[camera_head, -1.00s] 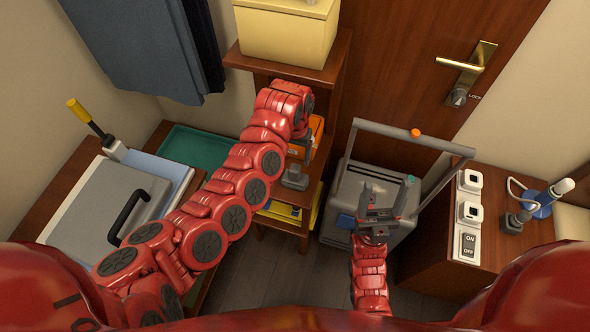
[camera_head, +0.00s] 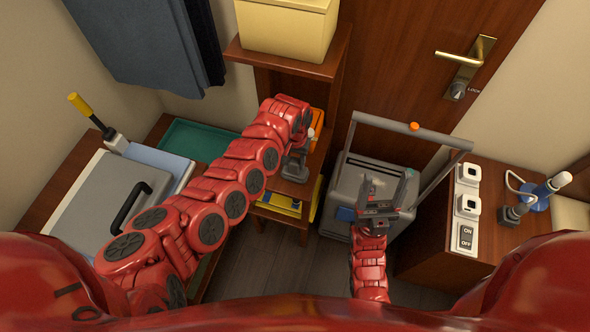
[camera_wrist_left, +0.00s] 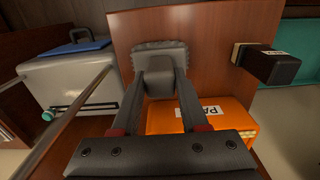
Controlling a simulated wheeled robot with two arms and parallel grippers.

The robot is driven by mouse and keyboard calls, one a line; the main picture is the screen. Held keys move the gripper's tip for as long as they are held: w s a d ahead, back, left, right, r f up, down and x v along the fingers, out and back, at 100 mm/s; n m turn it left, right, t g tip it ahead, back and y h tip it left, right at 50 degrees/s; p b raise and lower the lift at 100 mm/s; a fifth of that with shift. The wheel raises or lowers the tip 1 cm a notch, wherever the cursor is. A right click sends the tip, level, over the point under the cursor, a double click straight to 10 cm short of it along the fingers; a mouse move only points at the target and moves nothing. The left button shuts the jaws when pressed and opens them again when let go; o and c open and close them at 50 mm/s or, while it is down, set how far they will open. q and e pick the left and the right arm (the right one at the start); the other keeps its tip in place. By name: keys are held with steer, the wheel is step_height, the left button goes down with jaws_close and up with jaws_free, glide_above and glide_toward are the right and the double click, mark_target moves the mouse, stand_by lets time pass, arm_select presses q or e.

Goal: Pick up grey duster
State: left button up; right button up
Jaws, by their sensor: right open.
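The grey duster (camera_wrist_left: 160,55), a dark grey block with a ruffled edge, is between the fingers of my left gripper in the left wrist view. My left gripper (camera_wrist_left: 160,88) appears shut on it, a finger against each side. In the head view the grey duster (camera_head: 294,168) shows below my left wrist, by the brown shelf unit; my arm partly covers it. I cannot tell whether it touches the shelf. My right gripper (camera_head: 381,192) is open and empty, in front of the grey case.
An orange box (camera_wrist_left: 205,118) sits close to my left gripper. A dark labelled block (camera_wrist_left: 272,65) is to the right in the wrist view. The grey case (camera_head: 385,170) has a tall handle. A cabinet (camera_head: 430,228) with switches stands at right, and a cream box (camera_head: 285,32) tops the shelf.

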arm_select(q)
jaws_close()
stand_by(0.3)
steer(key=shift+w+r, duration=0.1)
steer(key=shift+r, duration=0.35)
steer(key=r, duration=0.2)
steer(key=shift+s+r+b, duration=0.25)
steer(key=shift+r+b, duration=0.05)
steer(key=s+r+p, duration=0.1)
steer(key=s, duration=1.4)
steer(key=shift+s+r, duration=0.25)
steer(key=shift+s, duration=0.1)
